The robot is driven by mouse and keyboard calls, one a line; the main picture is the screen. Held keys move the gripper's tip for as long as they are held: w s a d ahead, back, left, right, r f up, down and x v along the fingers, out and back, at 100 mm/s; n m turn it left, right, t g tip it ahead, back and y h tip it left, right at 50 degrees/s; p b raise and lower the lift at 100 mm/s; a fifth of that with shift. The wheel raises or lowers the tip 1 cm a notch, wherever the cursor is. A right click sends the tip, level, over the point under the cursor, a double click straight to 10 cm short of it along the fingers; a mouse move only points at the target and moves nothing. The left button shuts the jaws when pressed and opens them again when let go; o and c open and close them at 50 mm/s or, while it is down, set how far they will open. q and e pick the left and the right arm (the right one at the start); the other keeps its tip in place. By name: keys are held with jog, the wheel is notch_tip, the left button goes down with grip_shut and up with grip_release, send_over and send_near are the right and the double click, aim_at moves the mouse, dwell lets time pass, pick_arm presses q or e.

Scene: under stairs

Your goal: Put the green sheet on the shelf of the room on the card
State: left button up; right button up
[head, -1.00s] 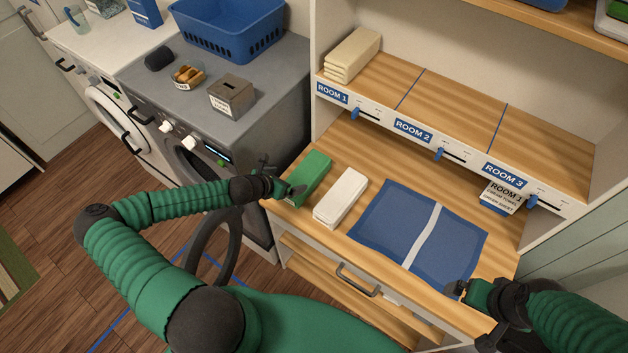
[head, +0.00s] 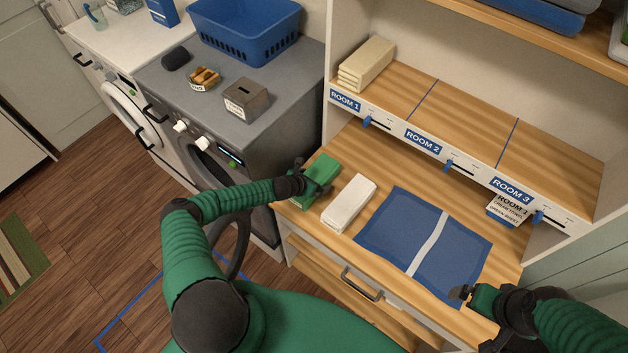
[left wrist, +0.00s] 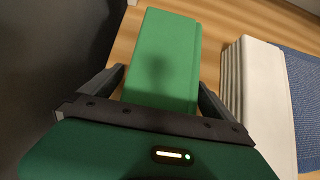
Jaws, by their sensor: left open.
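The green folded sheet (head: 322,170) lies on the wooden counter at its left end. My left gripper (head: 308,182) is open at the sheet's near end; in the left wrist view its fingers (left wrist: 162,92) stand on either side of the green sheet (left wrist: 165,45). The card (head: 506,208) hangs under the ROOM 3 label and reads ROOM 1, cream towel, green sheet. The ROOM 1 shelf section (head: 395,88) is at the left and holds a folded cream towel (head: 367,64). My right gripper (head: 465,293) is by the counter's front right edge; its jaws are unclear.
A white folded cloth (head: 349,203) lies just right of the green sheet, and a blue mat (head: 424,243) with a pale stripe lies beyond it. The ROOM 2 (head: 465,118) and ROOM 3 (head: 550,165) sections look empty. A grey machine (head: 270,135) stands left of the counter.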

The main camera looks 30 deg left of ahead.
pick_arm(q)
jog(key=shift+s+a+f, duration=0.1)
jog(key=shift+s+a, duration=0.05)
jog(key=shift+s, duration=0.05)
jog(key=shift+c, duration=2.2)
jog(key=shift+d, duration=0.45)
jog(key=c, duration=0.7)
jog(key=shift+w, duration=0.1)
jog(key=c, duration=0.5)
jog(key=shift+a, duration=0.15)
jog(key=c, duration=0.3)
pick_arm(e)
jog(key=shift+d, duration=0.25)
pick_arm(q)
jog(key=shift+a, duration=0.1)
